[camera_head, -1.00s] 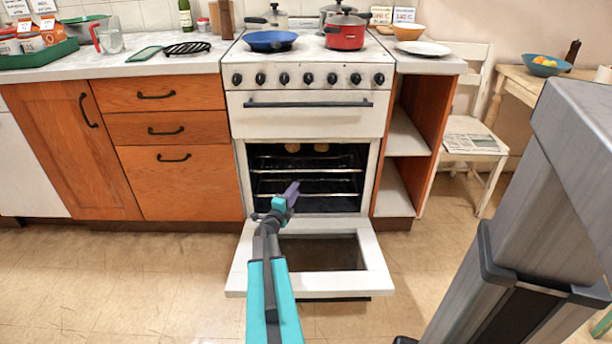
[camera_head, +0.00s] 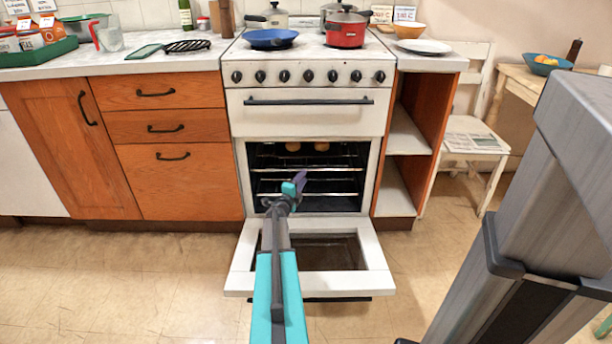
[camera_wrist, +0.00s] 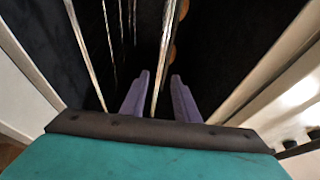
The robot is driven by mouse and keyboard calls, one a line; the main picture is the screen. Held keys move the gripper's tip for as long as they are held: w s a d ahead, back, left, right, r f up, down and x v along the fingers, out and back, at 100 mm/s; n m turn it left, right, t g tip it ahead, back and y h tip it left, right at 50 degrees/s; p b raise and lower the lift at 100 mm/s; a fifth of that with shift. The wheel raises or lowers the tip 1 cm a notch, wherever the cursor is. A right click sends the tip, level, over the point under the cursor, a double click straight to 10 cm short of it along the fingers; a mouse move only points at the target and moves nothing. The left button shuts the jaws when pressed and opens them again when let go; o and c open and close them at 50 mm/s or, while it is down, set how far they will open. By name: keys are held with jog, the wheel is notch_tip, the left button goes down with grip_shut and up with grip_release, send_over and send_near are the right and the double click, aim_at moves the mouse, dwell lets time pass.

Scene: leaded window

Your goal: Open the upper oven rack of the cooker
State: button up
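The white cooker (camera_head: 310,113) stands ahead with its oven door (camera_head: 375,262) folded down. Inside the dark oven, the upper rack (camera_head: 265,170) and the lower rack (camera_head: 335,194) show as thin metal rails. Small round brown items (camera_head: 292,146) sit above the upper rack. My gripper (camera_head: 302,178) is at the oven mouth. In the wrist view its two purple fingers (camera_wrist: 159,76) are apart. The upper rack's front rail (camera_wrist: 166,40) runs between them in that picture; I cannot tell whether they touch it. The lower rack (camera_wrist: 90,55) is left of the fingers there.
The lowered door lies below my arm. An open shelf unit (camera_head: 408,135) stands right of the cooker, with orange drawers (camera_head: 185,175) to the left. A blue pan (camera_head: 270,38) and a red pot (camera_head: 346,30) stand on the hob. The floor before the cooker is clear.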

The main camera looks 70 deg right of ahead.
jog(key=shift+s+d+b, duration=0.1)
jog(key=shift+d+b, duration=0.4)
jog(key=shift+d, duration=2.15)
grip_shut()
